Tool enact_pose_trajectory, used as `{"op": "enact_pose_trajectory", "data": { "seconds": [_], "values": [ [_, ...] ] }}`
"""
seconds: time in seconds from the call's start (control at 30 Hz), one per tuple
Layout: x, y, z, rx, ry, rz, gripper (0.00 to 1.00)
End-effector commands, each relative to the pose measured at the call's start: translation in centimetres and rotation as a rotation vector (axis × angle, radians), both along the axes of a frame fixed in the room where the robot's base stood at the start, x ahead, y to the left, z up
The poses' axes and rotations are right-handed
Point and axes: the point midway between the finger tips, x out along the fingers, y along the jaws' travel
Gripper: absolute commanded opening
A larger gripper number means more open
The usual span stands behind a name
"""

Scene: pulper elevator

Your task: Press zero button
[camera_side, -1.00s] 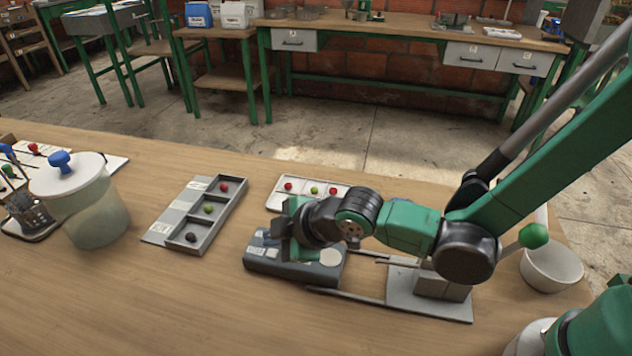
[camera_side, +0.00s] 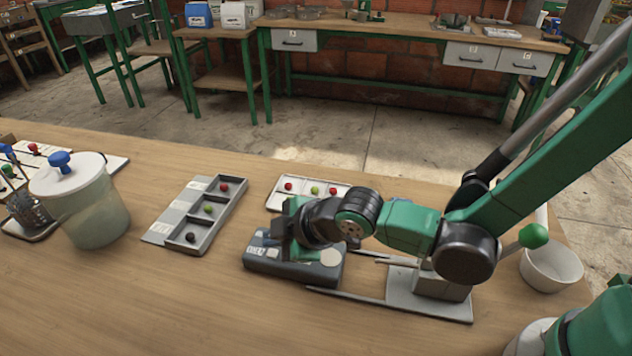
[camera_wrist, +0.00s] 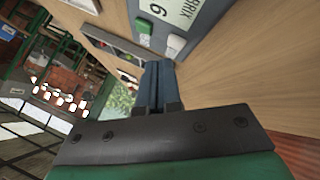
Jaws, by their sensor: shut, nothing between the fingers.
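A grey instrument (camera_side: 268,262) lies on the bench under my gripper in the side view. In the wrist view its display (camera_wrist: 172,12) shows "BRIX" and a digit that looks like a 6. A green button (camera_wrist: 144,24) and a white round part (camera_wrist: 175,43) sit beside the display. I can read no "zero" label on either. My gripper (camera_wrist: 160,66) is shut and empty, its two fingers together and pointing toward the instrument near the green button. In the side view the wrist hides part of the instrument, and I cannot tell whether the fingertips touch it.
A lidded jar (camera_side: 95,215) stands further left. A grey plate with a block (camera_side: 400,284) and a white bowl (camera_side: 552,268) are right. Front bench is clear.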

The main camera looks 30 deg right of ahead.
Motion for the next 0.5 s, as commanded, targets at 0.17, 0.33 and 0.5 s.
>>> {"op": "enact_pose_trajectory", "data": {
  "seconds": [0.17, 0.33, 0.5],
  "values": [
    [0.01, 0.00, -0.52, 0.000, 0.000, 0.000, 0.00],
    [-0.01, 0.00, -0.84, 0.000, 0.000, 0.000, 0.00],
    [0.00, 0.00, -0.82, 0.000, 0.000, 0.000, 0.00]
  ]
}}
